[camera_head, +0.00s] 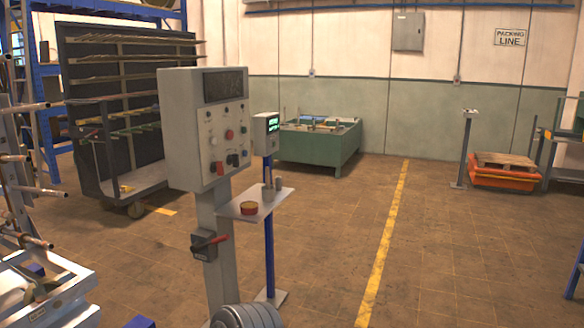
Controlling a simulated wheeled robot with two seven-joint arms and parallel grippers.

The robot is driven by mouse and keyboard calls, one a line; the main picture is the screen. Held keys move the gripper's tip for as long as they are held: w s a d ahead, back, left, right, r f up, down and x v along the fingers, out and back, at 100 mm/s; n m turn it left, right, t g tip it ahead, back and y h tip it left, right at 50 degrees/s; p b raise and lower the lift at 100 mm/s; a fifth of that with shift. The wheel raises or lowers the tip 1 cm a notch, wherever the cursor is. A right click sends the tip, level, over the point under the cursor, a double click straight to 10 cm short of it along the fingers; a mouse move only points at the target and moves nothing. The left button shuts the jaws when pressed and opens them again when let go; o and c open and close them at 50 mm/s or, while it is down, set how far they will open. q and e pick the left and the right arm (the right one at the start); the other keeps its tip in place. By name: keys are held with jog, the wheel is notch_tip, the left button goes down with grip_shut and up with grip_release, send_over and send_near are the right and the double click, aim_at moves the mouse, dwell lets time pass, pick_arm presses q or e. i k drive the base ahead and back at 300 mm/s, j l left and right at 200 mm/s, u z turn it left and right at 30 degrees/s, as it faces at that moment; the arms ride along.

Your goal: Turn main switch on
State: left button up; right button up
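A grey control panel (207,127) stands on a grey post (212,270) left of centre. Its face has a dark display on top, several small knobs and buttons, a red round button (229,134) and a red switch (220,168) at the lower edge. I cannot tell from the picture which of these is labelled as the main switch. Neither of my grippers shows in this view.
A small shelf (253,206) with a red-rimmed round tin (249,208) juts out beside the post. A blue stand (269,235) carries a small green-lit display (272,124). A grey ribbed object (247,317) is at the bottom edge. Open floor (455,260) lies to the right.

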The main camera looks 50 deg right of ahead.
aim_at(218, 166)
jog(key=z, duration=1.2)
jog(key=i+l+z, duration=0.55)
jog(key=i, duration=0.2)
jog(key=i+l+z, duration=0.15)
jog(key=i+z, duration=0.15)
jog(key=i, duration=0.15)
jog(key=i+z, duration=0.3)
jog(key=i+l+u, duration=0.15)
jog(key=i, duration=0.4)
jog(key=i+l+u, duration=0.1)
jog(key=i, duration=0.5)
jog(key=i+l+u, duration=0.15)
jog(key=i, duration=0.4)
jog(key=i+l+u, duration=0.15)
jog(key=i+u, duration=0.15)
jog(key=u, duration=0.15)
jog(key=i+l+u, duration=0.25)
jog(key=u, duration=0.2)
jog(key=i+l+u, duration=0.25)
jog(key=l+u, duration=0.2)
jog(key=i+l+u, duration=0.2)
jog(key=l+u, duration=0.25)
jog(key=i+l+u, duration=0.1)
jog(key=l+u, duration=0.65)
jog(key=l, duration=0.2)
